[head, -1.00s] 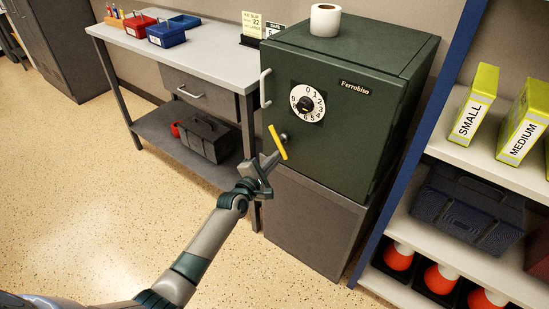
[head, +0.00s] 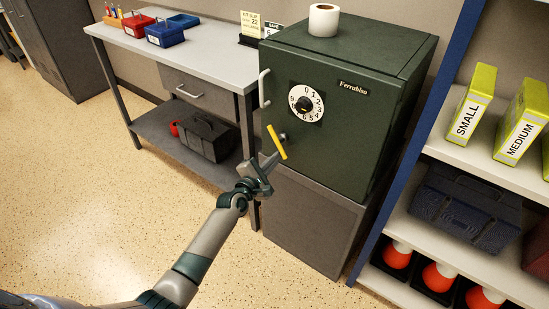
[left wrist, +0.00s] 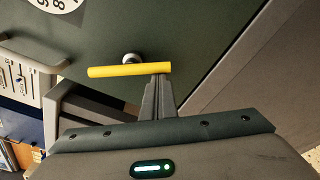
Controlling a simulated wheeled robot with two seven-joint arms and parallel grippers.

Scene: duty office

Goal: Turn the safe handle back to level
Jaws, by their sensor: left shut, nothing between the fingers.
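The green safe (head: 345,135) stands on a grey cabinet with its door closed. Its yellow bar handle (head: 276,141) is steeply tilted in the head view, upper end to the left and lower end to the right. The handle also shows in the left wrist view (left wrist: 115,71), with its round grey hub behind it. My left gripper (head: 279,158) is shut and empty, its fingertips at the handle's lower end. In the left wrist view the fingertips (left wrist: 160,79) meet the bar's edge near its right end; I cannot tell whether they touch. My right gripper is out of view.
A white dial (head: 306,103) and a pale door pull (head: 264,88) sit above the handle. A paper roll (head: 323,20) stands on the safe. A grey workbench (head: 190,55) is at left, and a blue-sided shelf unit (head: 408,135) at right. The floor in front is clear.

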